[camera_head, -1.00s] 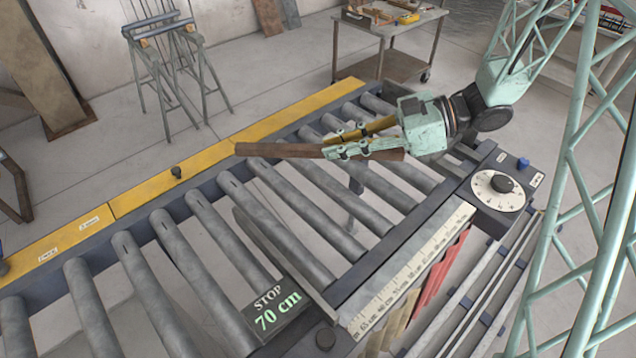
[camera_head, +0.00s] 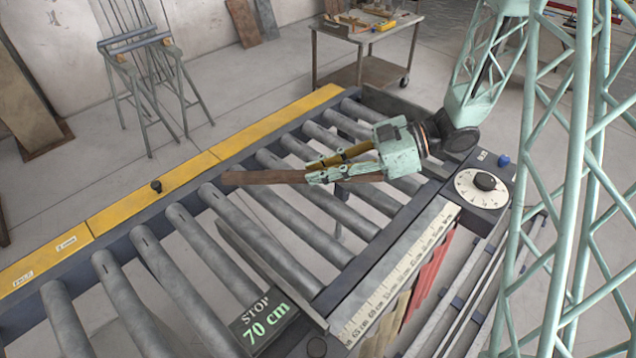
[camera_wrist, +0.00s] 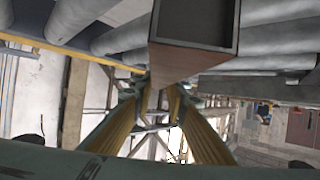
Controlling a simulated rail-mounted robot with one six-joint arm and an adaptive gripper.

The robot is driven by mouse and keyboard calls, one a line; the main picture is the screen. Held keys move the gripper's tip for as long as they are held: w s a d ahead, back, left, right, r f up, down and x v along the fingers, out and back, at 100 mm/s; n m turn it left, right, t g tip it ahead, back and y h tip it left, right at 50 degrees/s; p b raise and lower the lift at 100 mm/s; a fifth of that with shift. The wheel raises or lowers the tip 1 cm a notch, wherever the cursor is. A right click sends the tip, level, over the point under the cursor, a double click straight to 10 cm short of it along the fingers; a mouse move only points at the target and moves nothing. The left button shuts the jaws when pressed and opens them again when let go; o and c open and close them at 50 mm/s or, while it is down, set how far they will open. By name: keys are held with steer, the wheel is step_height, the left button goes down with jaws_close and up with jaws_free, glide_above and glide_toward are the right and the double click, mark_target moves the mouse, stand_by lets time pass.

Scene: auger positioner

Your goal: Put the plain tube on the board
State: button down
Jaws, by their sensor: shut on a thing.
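My gripper (camera_head: 317,171) is shut on a long brown square tube (camera_head: 264,177). It holds the tube crosswise over the grey rollers of the conveyor (camera_head: 215,288). The tube's left end is near the yellow rail. In the wrist view, the tube (camera_wrist: 192,58) shows its hollow square end at the top, and my yellow fingers (camera_wrist: 160,93) reach up toward it. I cannot tell whether the tube touches the rollers. No part in view is clearly identifiable as the board.
A stop plate marked 70 cm (camera_head: 264,320), a ruler (camera_head: 402,278) and a dial (camera_head: 483,188) are on the near side. A cart (camera_head: 365,48) and a trestle (camera_head: 140,60) stand behind.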

mark_target(318, 191)
steer(key=shift+f, duration=0.1)
stand_by(0.3)
steer(key=shift+f+b, duration=0.35)
steer(key=shift+f, duration=1.4)
steer(key=shift+f, duration=0.15)
steer(key=c, duration=2.6)
jaws_free()
steer(key=shift+o, duration=0.2)
steer(key=shift+d+r, duration=0.15)
steer(key=shift+r, duration=0.05)
steer(key=shift+p+v, duration=0.95)
steer(key=shift+v, duration=4.9)
steer(key=shift+f, duration=0.1)
steer(key=shift+w, duration=0.1)
